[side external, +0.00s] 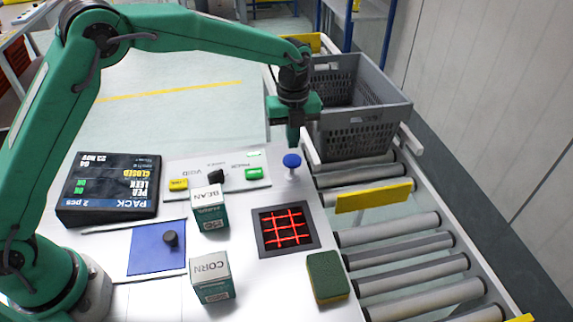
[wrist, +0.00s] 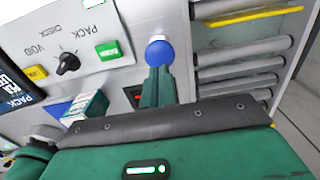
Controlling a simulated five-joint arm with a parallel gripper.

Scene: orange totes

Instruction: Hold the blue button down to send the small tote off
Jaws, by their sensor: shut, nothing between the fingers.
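The blue button (side external: 291,161) is a round cap on a pale stem at the back right of the white worktop, beside the conveyor. It also shows in the wrist view (wrist: 160,53), just beyond my fingertips. My green gripper (side external: 293,143) points down over the button, shut and empty. In the side view a small gap seems to show between fingertips and cap; in the wrist view the fingertips (wrist: 157,72) overlap the cap's near edge, so contact is unclear. A grey slatted tote (side external: 352,146) stands on the rollers behind and right of the gripper; its inside looks empty.
A yellow plate (side external: 373,196) stands across the rollers (side external: 398,226) in front of the tote. A switch panel (side external: 238,186), BEAN box (side external: 210,212), CORN box (side external: 212,280), red-lit grid (side external: 285,229), sponge (side external: 327,277), blue mat (side external: 150,255) and black display (side external: 110,188) occupy the worktop.

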